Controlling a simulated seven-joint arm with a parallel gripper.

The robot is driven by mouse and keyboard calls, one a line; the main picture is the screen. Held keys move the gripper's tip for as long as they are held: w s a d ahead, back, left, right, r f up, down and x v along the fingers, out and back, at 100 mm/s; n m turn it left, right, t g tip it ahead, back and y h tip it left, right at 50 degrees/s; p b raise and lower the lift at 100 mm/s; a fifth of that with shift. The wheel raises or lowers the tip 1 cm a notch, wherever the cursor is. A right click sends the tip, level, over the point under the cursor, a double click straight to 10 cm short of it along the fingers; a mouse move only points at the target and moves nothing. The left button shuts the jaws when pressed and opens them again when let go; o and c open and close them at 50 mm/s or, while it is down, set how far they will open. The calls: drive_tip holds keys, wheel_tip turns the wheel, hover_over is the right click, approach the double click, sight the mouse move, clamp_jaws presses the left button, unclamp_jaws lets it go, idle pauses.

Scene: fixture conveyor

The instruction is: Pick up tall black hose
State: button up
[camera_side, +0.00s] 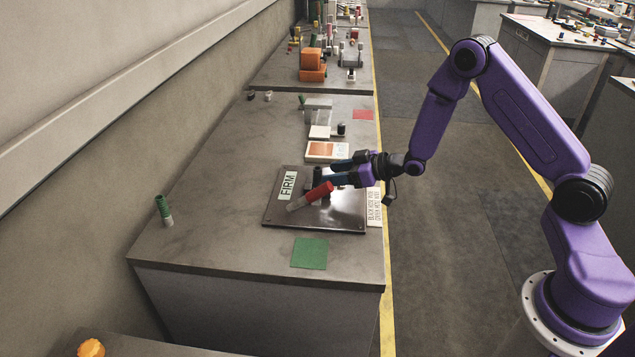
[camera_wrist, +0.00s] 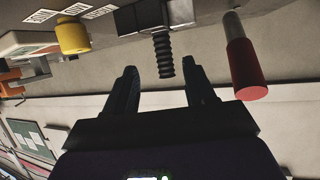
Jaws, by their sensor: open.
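The black hose (camera_wrist: 164,54) is ribbed and runs out from a grey block-like base (camera_wrist: 150,17) in the wrist view. In the side view the black hose (camera_side: 317,174) is a small dark shape on the dark plate (camera_side: 340,217), partly hidden by the gripper and a red hose. My gripper (camera_side: 328,172) is open, low over the plate. In the wrist view the fingers of my gripper (camera_wrist: 162,70) stand apart on either side of the hose's free end. I cannot tell whether they touch it.
A red hose with a grey end (camera_side: 322,192) leans close to my gripper; the red hose (camera_wrist: 247,75) is right of the fingers in the wrist view. A yellow cylinder (camera_wrist: 72,36) is left of them. A green hose (camera_side: 162,209) stands far left.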

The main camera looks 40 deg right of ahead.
sight(318, 173)
drive_tip(key=w+a, duration=0.2)
drive_tip(key=w, duration=0.1)
drive_tip(key=shift+a+f, duration=0.25)
drive_tip(key=shift+f, duration=0.1)
drive_tip(key=shift+w+a+f, duration=0.2)
drive_tip(key=shift+w+a, duration=0.1)
drive_tip(key=shift+w, duration=0.25)
clamp_jaws()
drive_tip(key=shift+r, duration=0.1)
wheel_tip(318, 173, up, 10)
drive_tip(key=shift+f, duration=0.1)
